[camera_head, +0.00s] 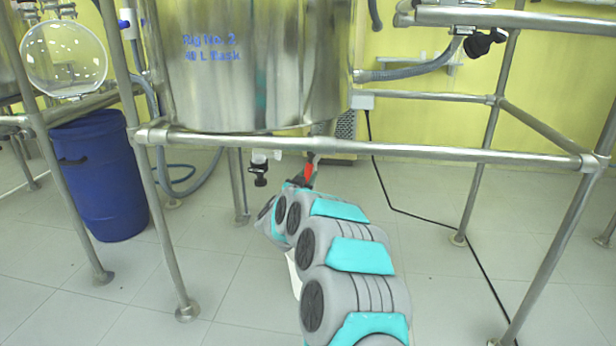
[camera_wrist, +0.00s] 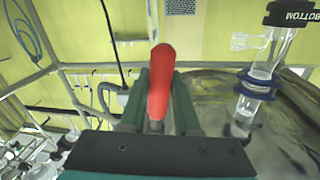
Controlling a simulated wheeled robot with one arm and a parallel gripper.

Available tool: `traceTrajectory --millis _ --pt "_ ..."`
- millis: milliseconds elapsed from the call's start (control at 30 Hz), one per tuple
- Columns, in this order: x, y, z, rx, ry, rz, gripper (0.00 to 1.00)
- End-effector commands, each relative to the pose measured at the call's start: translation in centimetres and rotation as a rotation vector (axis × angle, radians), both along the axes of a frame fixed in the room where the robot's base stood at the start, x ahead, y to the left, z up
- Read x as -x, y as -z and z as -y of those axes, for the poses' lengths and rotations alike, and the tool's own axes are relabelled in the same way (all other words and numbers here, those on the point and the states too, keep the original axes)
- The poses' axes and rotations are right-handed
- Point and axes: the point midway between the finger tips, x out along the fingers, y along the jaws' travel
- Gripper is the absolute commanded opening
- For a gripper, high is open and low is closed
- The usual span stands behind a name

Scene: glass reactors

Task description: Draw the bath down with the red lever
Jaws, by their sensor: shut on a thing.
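The bath is a large shiny steel vessel (camera_head: 260,70) marked in blue "Rig No. 2", held in a pipe frame. The red lever (camera_head: 309,168) shows small under the bath, just below the front rail. In the wrist view the red lever (camera_wrist: 160,75) stands between the two dark green fingers. My gripper (camera_wrist: 161,100) is shut on it. In the head view my gripper (camera_head: 299,184) is small and partly hidden behind my own arm. The valve body behind the lever is mostly hidden.
The front rail (camera_head: 370,151) crosses just above my gripper. A black-knobbed outlet (camera_head: 258,172) hangs left of the lever. A blue drum (camera_head: 100,180) stands at left. A black cable (camera_head: 440,222) runs over the floor at right. The wrist view shows a glass tube with blue clamps (camera_wrist: 256,84).

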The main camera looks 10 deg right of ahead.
Motion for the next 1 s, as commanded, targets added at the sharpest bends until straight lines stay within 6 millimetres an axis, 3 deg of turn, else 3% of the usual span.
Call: traceTrajectory --millis 367,1000 --pt "-0.4 -0.4 -1.1 -0.135 0.001 0.047 0.0" --pt "-1.5 -3.0 -4.8 -0.7 -0.001 0.228 0.0"
